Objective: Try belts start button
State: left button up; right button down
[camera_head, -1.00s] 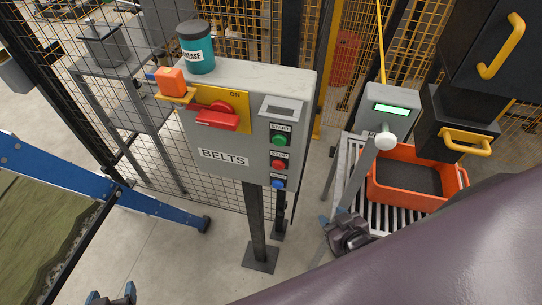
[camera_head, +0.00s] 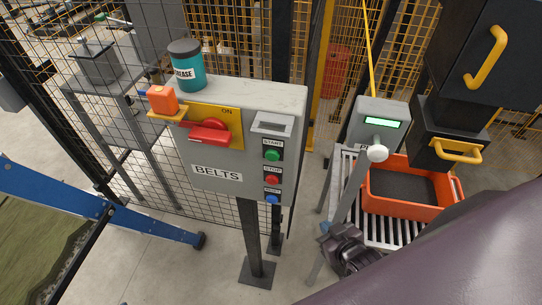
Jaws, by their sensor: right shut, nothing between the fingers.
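The grey BELTS control box (camera_head: 222,157) stands on a dark post. Its green START button (camera_head: 272,155) is on the right part of the front, under a small grey display panel (camera_head: 273,124). A red STOP button (camera_head: 272,180) and a blue button (camera_head: 272,199) sit below it. A red switch handle (camera_head: 209,135) lies on a yellow plate marked ON. My right gripper (camera_head: 327,229) is shut and empty, low and to the right of the box, apart from the buttons and in front of the roller conveyor. My left gripper is not in view.
A teal grease tub (camera_head: 187,66) stands on the box top. An orange padlock-like block (camera_head: 162,99) sits at its left. An orange crate (camera_head: 411,206) is on the roller conveyor (camera_head: 384,231). Mesh fencing (camera_head: 133,176) is behind. Floor before the box is clear.

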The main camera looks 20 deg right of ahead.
jog(key=shift+s+f, duration=0.15)
jog(key=shift+s, duration=0.2)
jog(key=shift+w+r, duration=0.25)
jog(key=shift+w, duration=0.25)
jog(key=shift+s+f, duration=0.1)
jog(key=shift+s, duration=0.1)
